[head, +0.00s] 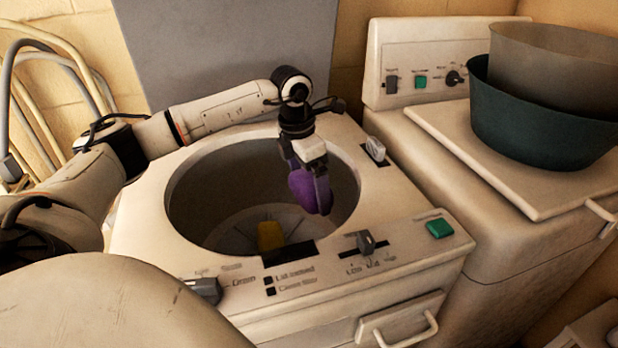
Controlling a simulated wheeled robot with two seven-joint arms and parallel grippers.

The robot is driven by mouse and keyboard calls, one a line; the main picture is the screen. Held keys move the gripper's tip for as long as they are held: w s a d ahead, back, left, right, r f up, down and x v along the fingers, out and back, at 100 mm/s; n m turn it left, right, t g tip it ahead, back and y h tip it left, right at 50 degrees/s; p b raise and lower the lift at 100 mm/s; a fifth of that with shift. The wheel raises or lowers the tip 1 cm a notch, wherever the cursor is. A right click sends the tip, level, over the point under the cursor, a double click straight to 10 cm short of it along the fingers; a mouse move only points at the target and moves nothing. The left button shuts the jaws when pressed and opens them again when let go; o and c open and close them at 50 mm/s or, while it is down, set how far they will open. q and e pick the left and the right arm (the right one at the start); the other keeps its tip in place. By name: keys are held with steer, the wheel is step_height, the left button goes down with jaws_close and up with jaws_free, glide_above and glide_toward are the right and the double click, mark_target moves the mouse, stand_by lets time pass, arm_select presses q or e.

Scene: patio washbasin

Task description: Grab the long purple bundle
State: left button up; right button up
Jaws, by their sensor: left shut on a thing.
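A purple bundle (302,187) is held between the fingers of my left gripper (318,196). The gripper is shut on it and points down over the right part of the round opening of a washing machine (140,230). The fingers cover part of the bundle, so its full length is hidden. A yellow thing (270,236) lies lower in the tub (225,190), apart from the gripper. My right gripper is not in view.
The machine's front panel has a knob (366,243) and a green button (439,228). To the right, a second machine (520,150) carries a dark green basin (530,120) with a grey-brown basin (560,65) in it. Coiled hoses (40,65) hang at the left wall.

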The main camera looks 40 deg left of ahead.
mark_target(311, 179)
arm_select(q)
steer(key=shift+r, duration=0.1)
steer(key=shift+r, duration=1.9)
steer(key=shift+r, duration=2.05)
steer(key=shift+r, duration=0.9)
